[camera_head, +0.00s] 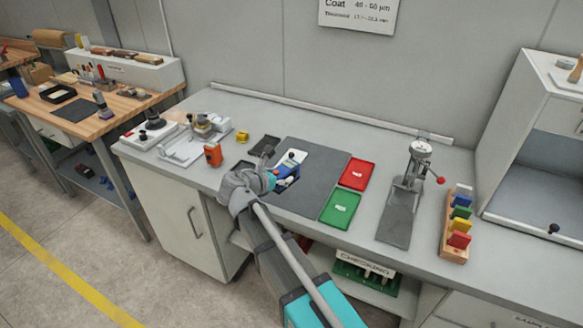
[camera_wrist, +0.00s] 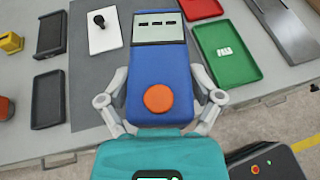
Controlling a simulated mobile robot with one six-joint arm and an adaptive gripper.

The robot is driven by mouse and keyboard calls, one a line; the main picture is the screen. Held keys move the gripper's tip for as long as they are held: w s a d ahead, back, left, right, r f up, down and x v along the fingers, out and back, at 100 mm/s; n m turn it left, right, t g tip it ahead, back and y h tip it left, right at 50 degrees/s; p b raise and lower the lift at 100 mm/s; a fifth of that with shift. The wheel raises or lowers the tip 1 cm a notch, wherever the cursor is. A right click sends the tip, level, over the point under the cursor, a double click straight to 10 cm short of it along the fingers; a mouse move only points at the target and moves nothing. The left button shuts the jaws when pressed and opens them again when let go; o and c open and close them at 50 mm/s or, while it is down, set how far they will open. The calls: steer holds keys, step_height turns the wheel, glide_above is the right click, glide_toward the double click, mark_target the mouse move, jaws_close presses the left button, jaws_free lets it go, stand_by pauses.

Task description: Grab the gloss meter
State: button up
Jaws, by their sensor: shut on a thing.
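The gloss meter is a blue block with an orange round button and a pale display with dark readouts; it fills the middle of the wrist view (camera_wrist: 160,68). In the head view the gloss meter (camera_head: 289,169) shows as a small blue shape over the left part of the dark grey mat (camera_head: 310,195). My gripper (camera_wrist: 160,82) has one grey finger on each side of the blue body and is shut on it. In the head view my gripper (camera_head: 275,180) partly hides it. I cannot tell whether its underside touches the mat.
A white card with a black knob (camera_wrist: 103,32) lies left of the meter. Red (camera_head: 357,174) and green (camera_head: 341,207) trays lie to the right, then a stand with a red-knobbed lever (camera_head: 409,180). An orange device (camera_head: 213,154) and dark trays lie left.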

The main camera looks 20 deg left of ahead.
steer(key=shift+p+v, duration=0.45)
steer(key=shift+v, duration=1.35)
